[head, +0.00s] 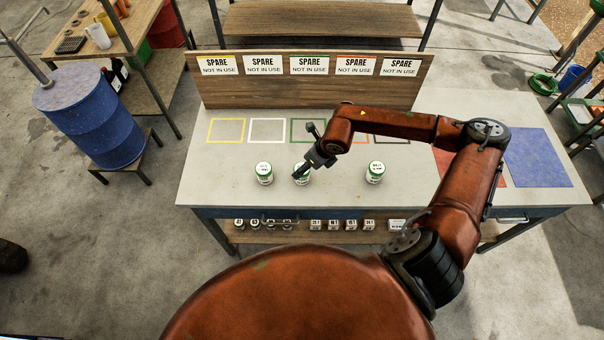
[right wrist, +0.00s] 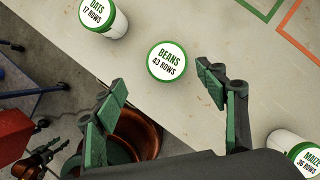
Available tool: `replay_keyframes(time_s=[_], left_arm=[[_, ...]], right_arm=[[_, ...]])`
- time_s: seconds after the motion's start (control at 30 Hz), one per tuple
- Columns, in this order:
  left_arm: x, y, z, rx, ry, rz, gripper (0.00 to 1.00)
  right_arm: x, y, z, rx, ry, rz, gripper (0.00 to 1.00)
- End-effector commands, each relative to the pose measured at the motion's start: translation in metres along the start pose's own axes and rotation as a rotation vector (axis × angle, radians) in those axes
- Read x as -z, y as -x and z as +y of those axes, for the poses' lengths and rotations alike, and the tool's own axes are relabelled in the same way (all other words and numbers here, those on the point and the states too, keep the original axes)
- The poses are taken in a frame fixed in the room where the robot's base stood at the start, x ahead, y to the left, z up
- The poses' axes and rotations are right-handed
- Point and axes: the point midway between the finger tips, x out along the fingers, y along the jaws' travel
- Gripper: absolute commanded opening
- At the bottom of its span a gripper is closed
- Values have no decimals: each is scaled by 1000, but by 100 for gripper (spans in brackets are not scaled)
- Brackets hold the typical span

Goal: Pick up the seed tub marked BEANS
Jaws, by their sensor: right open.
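The seed tub marked BEANS, white with a green rim and lid label reading 43 ROWS, stands upright in the right wrist view (right wrist: 168,62). In the head view it is the middle tub (head: 302,180), partly covered by my right gripper (head: 307,151). In the right wrist view my right gripper (right wrist: 164,84) is open and empty, its green-padded fingers spread with the tub just beyond the gap. I see no contact.
An OATS tub (right wrist: 104,16) stands left of BEANS and a MAIZE tub (right wrist: 301,157) to the right. Coloured outlines such as the yellow square (head: 226,130) lie behind on the table (head: 335,197). A board (head: 310,95) with SPARE signs stands at the back.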

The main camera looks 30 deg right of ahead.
Motion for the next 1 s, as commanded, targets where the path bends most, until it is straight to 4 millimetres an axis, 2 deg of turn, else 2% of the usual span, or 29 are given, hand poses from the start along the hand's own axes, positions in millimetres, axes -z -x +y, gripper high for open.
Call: replay_keyframes(time_s=[0.1,0.37,0.63,0.93,1.0], left_arm=[[0,1,0,0,0,0,40],[1,7,0,0,1,1,40],[2,15,-1,1,1,2,40],[2,14,-1,0,1,2,40],[2,14,-1,1,1,2,40]], right_arm=[[2,-7,-10,28,4,13,65],[2,-34,-10,25,3,12,65],[1,-71,-11,24,3,12,65],[2,-77,-12,24,4,11,65],[2,-76,-12,24,4,11,61]])
